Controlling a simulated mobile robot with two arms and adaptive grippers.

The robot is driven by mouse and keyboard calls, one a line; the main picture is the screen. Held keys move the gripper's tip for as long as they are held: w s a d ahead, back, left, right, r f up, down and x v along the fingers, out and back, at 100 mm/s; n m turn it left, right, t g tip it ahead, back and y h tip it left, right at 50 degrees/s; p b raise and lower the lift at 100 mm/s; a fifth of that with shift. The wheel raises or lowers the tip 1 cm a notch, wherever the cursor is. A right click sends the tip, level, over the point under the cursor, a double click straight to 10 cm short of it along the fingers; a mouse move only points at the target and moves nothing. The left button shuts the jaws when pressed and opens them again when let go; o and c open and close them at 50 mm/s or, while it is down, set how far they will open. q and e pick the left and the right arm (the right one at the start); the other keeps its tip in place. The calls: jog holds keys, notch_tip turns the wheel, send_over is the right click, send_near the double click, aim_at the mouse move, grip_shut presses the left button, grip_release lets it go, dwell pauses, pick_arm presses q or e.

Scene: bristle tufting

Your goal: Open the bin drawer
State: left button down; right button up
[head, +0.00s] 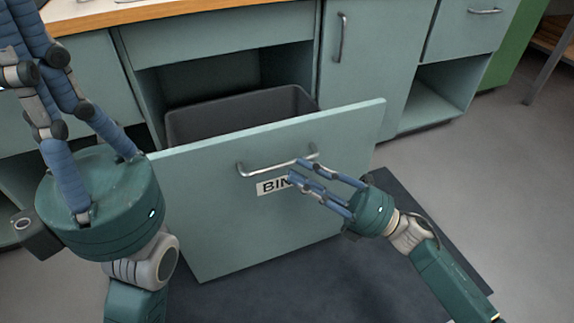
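The bin drawer (240,217) is pulled out from the teal cabinet, its tall front panel standing clear of the frame. A dark bin (208,122) shows behind the panel. The drawer's metal handle (277,167) runs across the upper panel, with a "BIN" label (268,186) just below it. My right gripper (300,170) is at the handle's right end, its fingers overlapping the handle and part of the label. I cannot tell whether the fingers touch or grip the handle. My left gripper (85,85) is raised at the left, close to the camera, fingers pointing up and apart.
A wooden worktop (150,12) runs above the cabinets. Right of the drawer are a closed cabinet door (365,75) and an open cubby (425,103). A dark mat (300,285) lies on the floor below the drawer. Grey floor (500,190) is clear at the right.

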jog(key=v, duration=0.7)
jog(key=shift+d, duration=0.15)
jog(key=shift+f, duration=0.1)
